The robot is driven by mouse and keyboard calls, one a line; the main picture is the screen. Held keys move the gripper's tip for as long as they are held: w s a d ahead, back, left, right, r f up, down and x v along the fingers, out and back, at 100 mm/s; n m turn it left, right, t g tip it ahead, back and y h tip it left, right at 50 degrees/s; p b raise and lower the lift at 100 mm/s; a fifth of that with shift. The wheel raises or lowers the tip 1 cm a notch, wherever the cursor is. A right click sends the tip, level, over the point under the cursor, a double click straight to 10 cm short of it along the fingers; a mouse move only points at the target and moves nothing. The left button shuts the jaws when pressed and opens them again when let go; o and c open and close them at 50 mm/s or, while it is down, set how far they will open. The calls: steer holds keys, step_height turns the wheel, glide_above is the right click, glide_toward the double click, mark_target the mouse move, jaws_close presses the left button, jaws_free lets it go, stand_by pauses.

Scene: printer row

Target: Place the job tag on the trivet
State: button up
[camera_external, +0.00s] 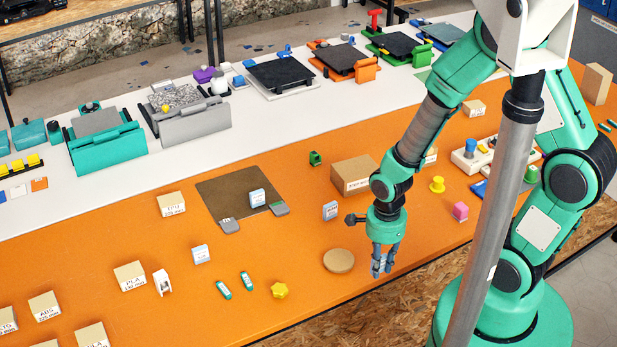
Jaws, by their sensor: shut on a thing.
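The trivet looks to be the round tan disc (338,261), flat on the orange table with nothing on it. My gripper (380,268) points down just right of the disc, apart from it and close to the table's front edge. It is shut on a small pale thing, mostly hidden between the fingers; I cannot tell its shape or whether it is the job tag.
A yellow knob-like piece (279,290) and two teal sticks (223,290) lie left of the disc. A cardboard box (352,176) stands behind my gripper. Yellow (437,185) and pink (460,211) pieces are to the right. The table around the disc is clear.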

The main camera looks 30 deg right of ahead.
mark_target(340, 260)
steer(key=shift+o, duration=0.2)
steer(key=w+a, duration=0.1)
steer(key=w, duration=0.3)
steer(key=w+a+f+b, duration=0.1)
steer(key=w, duration=0.4)
steer(key=w+a, duration=0.1)
steer(key=w, duration=0.3)
steer(key=shift+w+a+f+b, duration=0.15)
steer(key=shift+w+a+b, duration=0.05)
steer(key=shift+a+b, duration=0.2)
steer(key=shift+f+b, duration=0.4)
steer(key=shift+f, duration=1.35)
steer(key=shift+f, duration=0.15)
steer(key=o, duration=0.9)
steer(key=shift+c, duration=0.2)
step_height(340, 260, up, 12)
steer(key=p, duration=0.2)
